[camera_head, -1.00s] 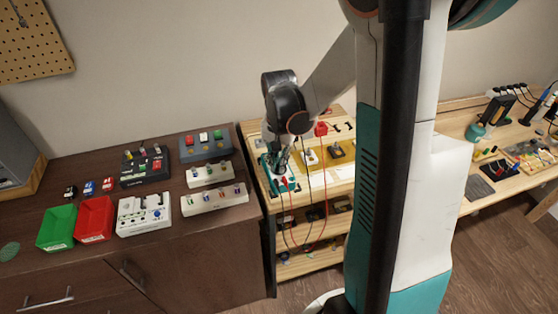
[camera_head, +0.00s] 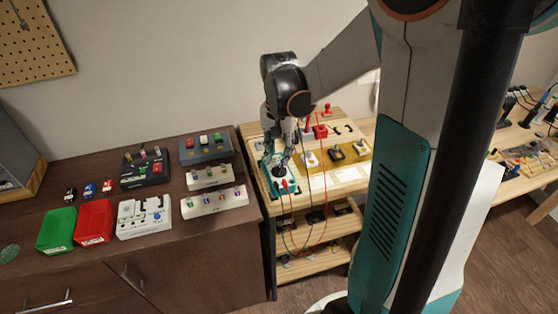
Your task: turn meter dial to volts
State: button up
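The teal meter (camera_head: 291,187) lies on the light wooden cart, near its left front. Its dark round dial (camera_head: 279,172) shows in the middle of its face. The dial's pointer and markings are too small to read. A red plug and red and black leads are at its front edge, and the leads hang down over the cart's front. My gripper (camera_head: 281,153) points down just above the meter's back part, above the dial in the picture. I cannot tell whether its fingertips touch the meter or whether they are apart.
A yellow tray (camera_head: 322,169) with several switches stands right of the meter, with a red part (camera_head: 320,131) behind it. The dark cabinet (camera_head: 225,222) at left holds a green bin (camera_head: 57,231), a red bin (camera_head: 95,221) and several component boards. A workbench stands at far right.

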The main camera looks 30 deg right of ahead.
aim_at(279, 168)
notch_tip(279, 168, up, 7)
dwell(0.3)
dwell(0.5)
